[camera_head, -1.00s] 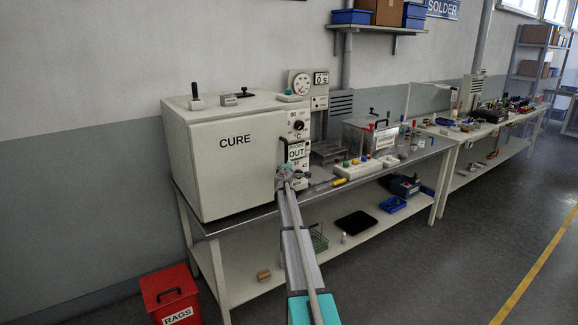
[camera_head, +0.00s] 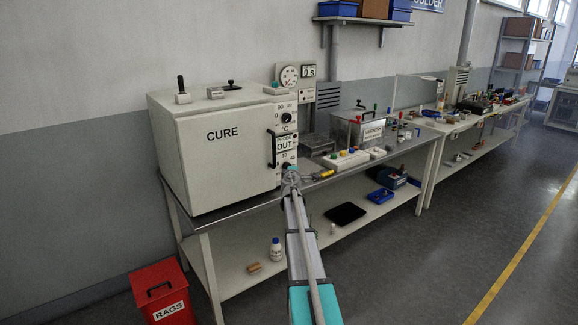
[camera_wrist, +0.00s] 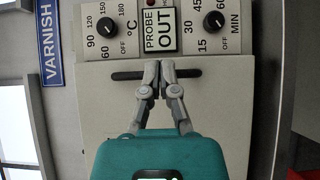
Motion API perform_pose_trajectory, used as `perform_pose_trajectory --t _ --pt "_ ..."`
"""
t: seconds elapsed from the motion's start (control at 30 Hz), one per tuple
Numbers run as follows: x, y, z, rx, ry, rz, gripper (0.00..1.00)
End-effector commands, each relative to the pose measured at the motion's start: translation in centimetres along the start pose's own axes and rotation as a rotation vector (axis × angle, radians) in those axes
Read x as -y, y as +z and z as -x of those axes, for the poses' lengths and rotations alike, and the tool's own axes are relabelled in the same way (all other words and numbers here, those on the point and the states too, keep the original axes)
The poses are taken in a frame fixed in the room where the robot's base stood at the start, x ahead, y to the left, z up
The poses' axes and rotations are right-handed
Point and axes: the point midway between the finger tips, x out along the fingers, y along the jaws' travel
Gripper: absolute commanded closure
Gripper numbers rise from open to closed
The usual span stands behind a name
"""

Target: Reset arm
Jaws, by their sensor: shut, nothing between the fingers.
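My gripper shows in the wrist view (camera_wrist: 151,78) with its two grey fingers together and nothing between them. Behind the fingertips is the dark bar handle (camera_wrist: 188,73) of the cure oven. I cannot tell whether the fingers touch it.
The metal bench (camera_head: 230,210) holds the oven, a metal box (camera_head: 358,130) and small parts. A red rags bin (camera_head: 163,292) stands on the floor at lower left. A white bottle (camera_head: 276,248) and a black tray (camera_head: 345,214) are on the lower shelf. The floor at right is clear.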

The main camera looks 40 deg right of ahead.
Motion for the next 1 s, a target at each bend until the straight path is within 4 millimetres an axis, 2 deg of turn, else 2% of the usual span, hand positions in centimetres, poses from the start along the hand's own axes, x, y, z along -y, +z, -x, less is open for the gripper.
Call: perform_pose_trajectory --t 0.67,0.87,1.0 --pt "0.0 0.1 0.1 0.0 0.0 0.0 1.0" --pt "0.1 -0.9 1.8 0.025 -0.011 -0.053 1.0" --pt "0.5 -2.6 4.8 0.076 -0.042 -0.15 1.0"
